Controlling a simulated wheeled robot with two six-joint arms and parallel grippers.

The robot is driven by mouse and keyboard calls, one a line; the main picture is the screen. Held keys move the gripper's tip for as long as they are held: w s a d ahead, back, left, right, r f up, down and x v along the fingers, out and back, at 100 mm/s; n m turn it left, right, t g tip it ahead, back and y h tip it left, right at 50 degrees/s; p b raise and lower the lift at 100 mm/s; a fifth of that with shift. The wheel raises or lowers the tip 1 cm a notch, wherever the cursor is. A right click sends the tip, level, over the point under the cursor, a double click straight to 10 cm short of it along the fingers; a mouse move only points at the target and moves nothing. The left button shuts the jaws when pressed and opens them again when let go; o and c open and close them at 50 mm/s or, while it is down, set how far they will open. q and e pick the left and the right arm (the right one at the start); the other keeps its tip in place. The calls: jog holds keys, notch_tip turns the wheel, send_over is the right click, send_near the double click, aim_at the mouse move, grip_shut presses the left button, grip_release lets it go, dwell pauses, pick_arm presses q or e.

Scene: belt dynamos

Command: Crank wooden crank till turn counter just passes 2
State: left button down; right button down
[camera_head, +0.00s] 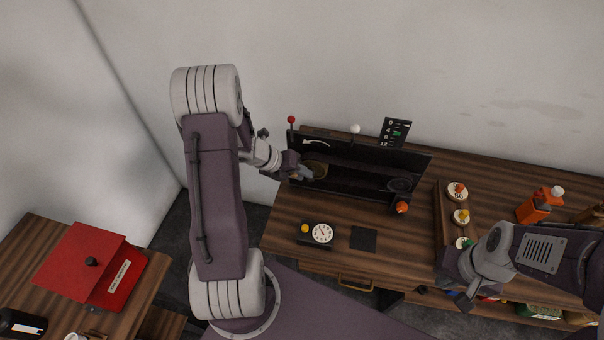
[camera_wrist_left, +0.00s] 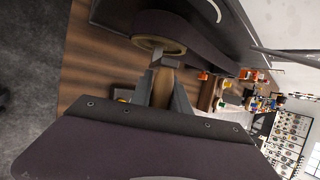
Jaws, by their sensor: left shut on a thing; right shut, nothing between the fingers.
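A black belt dynamo panel (camera_head: 345,176) stands along the back of the wooden bench, with a white curved arrow on its left part. The crank's pulley (camera_head: 318,168) sits at the panel's left end, partly hidden by my left gripper (camera_head: 303,173). In the left wrist view, the wooden crank handle (camera_wrist_left: 162,88) is between my left fingers, which are shut on it, below the round pulley (camera_wrist_left: 158,45). A black scale board (camera_head: 395,132) marked 0, 4, 8, 12 stands behind the panel. A white round dial (camera_head: 322,233) lies in front; its reading is too small. My right gripper (camera_head: 460,297) is shut and empty.
Red (camera_head: 291,120) and white (camera_head: 355,129) knobs rise at the panel's back. An orange bulb-like part (camera_head: 402,207) sits at its right. A black square (camera_head: 363,238) lies in front. A wooden tray (camera_head: 443,215) and orange bottle (camera_head: 535,207) are right; a red box (camera_head: 90,264) is left.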

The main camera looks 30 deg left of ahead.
pick_arm(q)
jog(key=c, duration=1.3)
grip_release()
jog(key=shift+w+a+r, duration=0.15)
jog(key=shift+r, duration=0.05)
jog(key=shift+o, duration=0.2)
jog(key=shift+f, duration=0.1)
jog(key=shift+a, duration=0.1)
jog(key=shift+a, duration=0.1)
jog(key=v, duration=0.9)
